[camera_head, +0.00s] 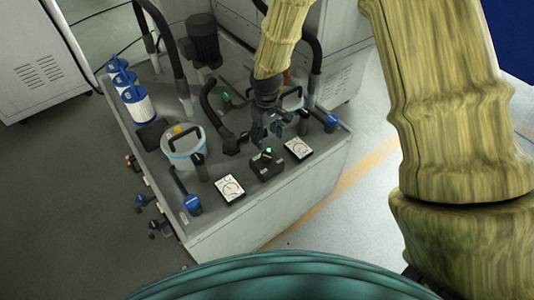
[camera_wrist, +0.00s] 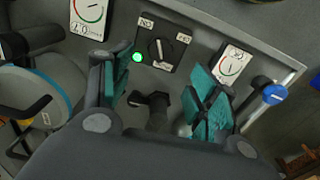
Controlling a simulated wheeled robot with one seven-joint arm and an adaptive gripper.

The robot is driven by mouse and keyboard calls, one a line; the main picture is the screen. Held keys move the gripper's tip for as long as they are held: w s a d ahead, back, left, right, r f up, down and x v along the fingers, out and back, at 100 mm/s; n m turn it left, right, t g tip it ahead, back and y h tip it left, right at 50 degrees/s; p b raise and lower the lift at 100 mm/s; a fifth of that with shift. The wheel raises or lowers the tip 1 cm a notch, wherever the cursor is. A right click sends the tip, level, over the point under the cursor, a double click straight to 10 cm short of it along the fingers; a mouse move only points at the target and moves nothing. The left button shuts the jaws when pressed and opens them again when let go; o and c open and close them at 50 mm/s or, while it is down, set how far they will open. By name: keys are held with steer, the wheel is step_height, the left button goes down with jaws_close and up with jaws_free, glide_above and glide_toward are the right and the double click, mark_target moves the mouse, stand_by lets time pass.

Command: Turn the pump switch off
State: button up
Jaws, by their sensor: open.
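The pump switch (camera_wrist: 165,64) is a dark box with a round black knob and a light pointer mark, seen in the wrist view beyond my fingers. Two small labels sit on its far edge, and a green lamp (camera_wrist: 137,57) glows beside the knob. I cannot tell for sure which label the pointer favours. In the head view the switch (camera_head: 266,167) stands near the front edge of the tank top. My gripper (camera_head: 266,134) is just behind it. In the wrist view my gripper (camera_wrist: 162,72) is open and empty, its teal-padded fingers spread either side of the knob, apparently not touching it.
Dial gauges (camera_head: 229,188) and (camera_head: 298,148) flank the switch. A round white pot with a black handle (camera_head: 184,143) stands to the left. Blue-handled valves (camera_head: 192,203) and (camera_head: 330,121), hoses and a dark motor (camera_head: 203,38) crowd the tank top. Floor in front is clear.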

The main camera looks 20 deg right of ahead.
mark_target(267, 156)
steer(key=shift+f+p, duration=0.85)
steer(key=shift+f, duration=4.2)
steer(key=c, duration=1)
